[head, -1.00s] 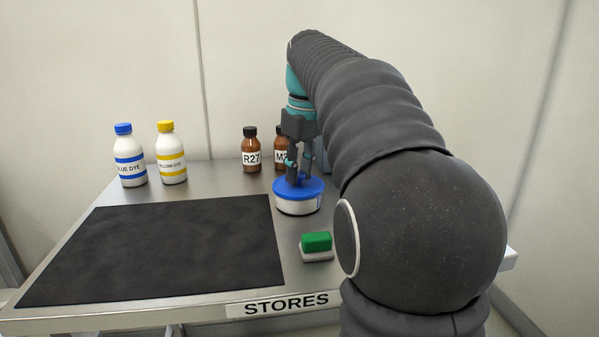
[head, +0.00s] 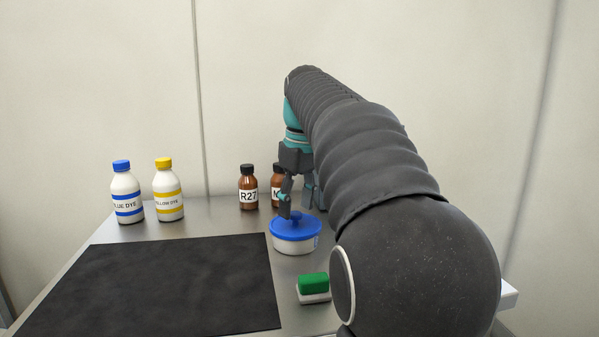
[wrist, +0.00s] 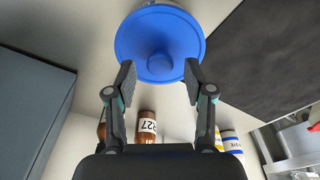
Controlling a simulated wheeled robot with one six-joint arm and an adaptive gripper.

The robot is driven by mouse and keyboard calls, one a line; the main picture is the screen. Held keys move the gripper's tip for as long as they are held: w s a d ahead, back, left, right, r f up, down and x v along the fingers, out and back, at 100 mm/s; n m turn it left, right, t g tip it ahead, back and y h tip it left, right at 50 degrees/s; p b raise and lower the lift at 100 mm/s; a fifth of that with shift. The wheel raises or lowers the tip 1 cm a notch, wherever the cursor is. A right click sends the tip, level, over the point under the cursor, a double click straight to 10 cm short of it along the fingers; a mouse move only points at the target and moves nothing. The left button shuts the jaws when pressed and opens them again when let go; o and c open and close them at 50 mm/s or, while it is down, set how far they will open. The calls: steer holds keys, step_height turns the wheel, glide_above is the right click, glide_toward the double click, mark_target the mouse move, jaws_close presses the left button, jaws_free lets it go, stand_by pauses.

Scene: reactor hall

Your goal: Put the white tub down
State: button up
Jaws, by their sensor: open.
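The white tub (head: 295,246) with a blue lid and a round blue knob stands upright on the metal table, right of the black mat. Its lid (wrist: 160,30) fills the upper middle of the wrist view. My gripper (head: 297,212) is just above and behind the lid, pointing down. In the wrist view my gripper (wrist: 160,72) has its two fingers spread apart on either side of the knob, with clear gaps, holding nothing. The tub's base seems to rest on the table.
A green-and-white block (head: 313,288) lies in front of the tub. Brown bottles, one marked R27 (head: 248,187), stand behind it. Blue dye (head: 127,195) and yellow dye (head: 168,190) bottles stand at back left. The black mat (head: 160,285) is bare.

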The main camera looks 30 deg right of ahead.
mark_target(301, 226)
step_height(301, 226, up, 11)
steer(key=s+p, duration=0.1)
steer(key=shift+s+d+f, duration=0.15)
steer(key=shift+d+f, duration=0.05)
